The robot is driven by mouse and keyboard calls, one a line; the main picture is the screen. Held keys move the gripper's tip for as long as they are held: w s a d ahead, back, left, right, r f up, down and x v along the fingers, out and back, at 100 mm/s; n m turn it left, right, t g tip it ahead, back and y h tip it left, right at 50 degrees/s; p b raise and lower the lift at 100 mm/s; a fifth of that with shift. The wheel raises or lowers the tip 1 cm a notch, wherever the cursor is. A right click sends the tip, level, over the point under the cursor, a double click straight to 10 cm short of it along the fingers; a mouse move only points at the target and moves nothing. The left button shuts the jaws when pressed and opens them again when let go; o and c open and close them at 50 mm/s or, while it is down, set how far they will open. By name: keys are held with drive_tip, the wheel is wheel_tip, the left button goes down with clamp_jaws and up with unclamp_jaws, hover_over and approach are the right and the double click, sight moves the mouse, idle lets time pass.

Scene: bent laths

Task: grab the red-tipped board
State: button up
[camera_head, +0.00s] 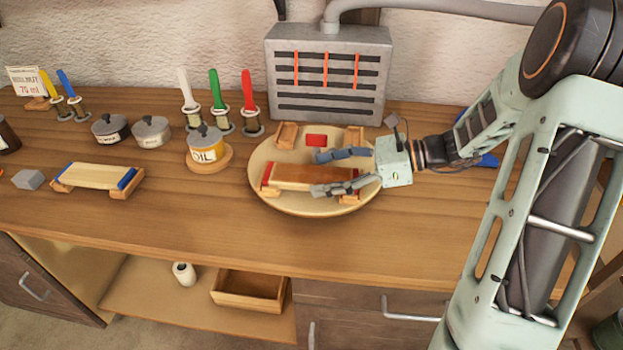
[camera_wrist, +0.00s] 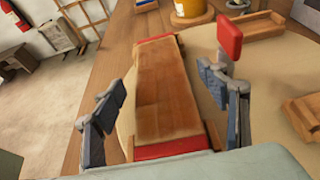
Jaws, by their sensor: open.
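The red-tipped board (camera_head: 305,178) is a brown wooden lath with red ends. It lies across small wooden supports on a round pale wooden plate (camera_head: 330,211). The board also shows in the wrist view (camera_wrist: 168,92), running away from me between the fingers. My gripper (camera_head: 335,172) comes in from the right, low at the board's right end. In the wrist view my gripper (camera_wrist: 170,112) is open, with one finger on each side of the board. I see gaps between fingers and board; I cannot tell the exact height.
A red block (camera_head: 316,140) and wooden supports (camera_head: 287,135) sit at the plate's back. A yellow oil pot (camera_head: 205,146) stands to the left. A blue-tipped board (camera_head: 97,176) rests further left. A grey vented box (camera_head: 329,75) stands behind. The counter front is clear.

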drive_tip(key=shift+x, duration=0.8)
drive_tip(key=shift+c, duration=0.5)
drive_tip(key=c, duration=1.2)
drive_tip(key=shift+r, duration=0.1)
